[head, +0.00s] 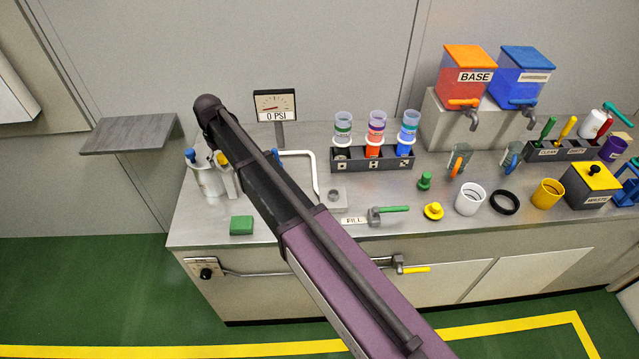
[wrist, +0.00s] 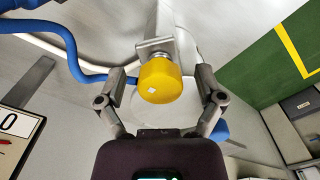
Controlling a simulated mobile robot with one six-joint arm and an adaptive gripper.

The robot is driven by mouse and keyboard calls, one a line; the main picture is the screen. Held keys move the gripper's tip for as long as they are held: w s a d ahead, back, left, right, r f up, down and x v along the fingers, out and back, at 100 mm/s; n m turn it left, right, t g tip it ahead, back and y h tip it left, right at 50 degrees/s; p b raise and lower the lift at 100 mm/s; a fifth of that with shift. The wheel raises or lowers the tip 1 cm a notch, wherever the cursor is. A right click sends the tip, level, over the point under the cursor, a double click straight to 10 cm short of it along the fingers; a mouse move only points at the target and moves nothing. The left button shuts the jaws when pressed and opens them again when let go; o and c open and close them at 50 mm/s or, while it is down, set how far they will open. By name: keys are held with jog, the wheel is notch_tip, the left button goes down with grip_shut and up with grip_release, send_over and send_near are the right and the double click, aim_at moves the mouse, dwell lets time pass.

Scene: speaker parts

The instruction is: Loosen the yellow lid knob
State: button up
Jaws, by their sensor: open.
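The yellow lid knob (wrist: 159,84) is in the upper middle of the wrist view, on a threaded metal stem with a grey bracket behind it. It has a small white mark on its face. My gripper (wrist: 160,76) is open, with one finger on each side of the knob and a visible gap on both sides. In the head view, a bit of yellow that looks like the knob (head: 222,158) shows beside my arm, above the white pot (head: 206,181). My arm hides most of that spot and the gripper there.
A blue hose (wrist: 68,45) curves left of the knob. The gauge (head: 276,105) reads 0 PSI behind the pot. A green block (head: 241,225) lies in front. A rack (head: 372,160) of colored cartridges stands to the right, with loose parts along the bench.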

aim_at(221, 156)
jog(key=m, duration=0.4)
jog(key=shift+a+m, duration=0.1)
jog(key=shift+m, duration=0.2)
jog(key=m, duration=0.4)
jog(key=shift+a+m, duration=0.1)
jog(key=shift+m, duration=0.2)
jog(key=m, duration=0.8)
jog(key=shift+a+m, duration=0.1)
jog(key=shift+m, duration=0.3)
notch_tip(221, 156, up, 14)
jog(key=p, duration=1.4)
jog(key=s+d+f+n+b, duration=0.2)
jog(key=s+d+f+b, duration=0.2)
jog(key=d, duration=0.6)
jog(key=s+d+f+n+b, duration=0.3)
jog(key=d+f+b, duration=0.4)
jog(key=d, duration=0.3)
jog(key=s+d+f+n+b, duration=0.2)
jog(key=s+d+f+b, duration=0.3)
jog(key=d, duration=0.6)
jog(key=shift+s+f, duration=0.2)
